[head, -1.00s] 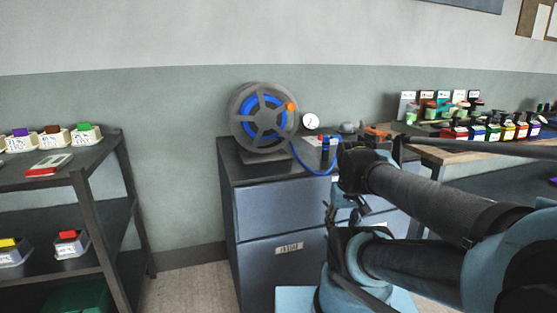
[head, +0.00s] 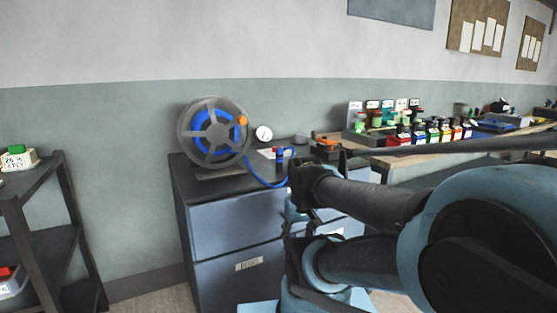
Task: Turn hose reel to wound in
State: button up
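The hose reel (head: 214,132) stands upright on a grey cabinet, left of the middle in the head view. It has a grey spoked wheel, blue hose coiled inside and an orange knob (head: 242,121) at the right of its rim. A length of blue hose (head: 262,182) hangs from the reel's lower right in a loop across the cabinet's edge, towards a small blue and orange fitting (head: 279,154). My arm fills the lower right, apart from the reel. I cannot make out my gripper.
The grey cabinet (head: 222,225) carries the reel, a round white gauge (head: 264,133) and an orange tool (head: 325,142). A bench (head: 412,158) with several coloured bottles stands to the right. A dark shelf rack (head: 45,245) is at the left, with open floor between it and the cabinet.

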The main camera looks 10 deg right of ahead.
aim_at(210, 127)
jog(key=z, duration=0.5)
jog(key=k, duration=1.85)
jog(key=u, duration=0.5)
jog(key=i, duration=1)
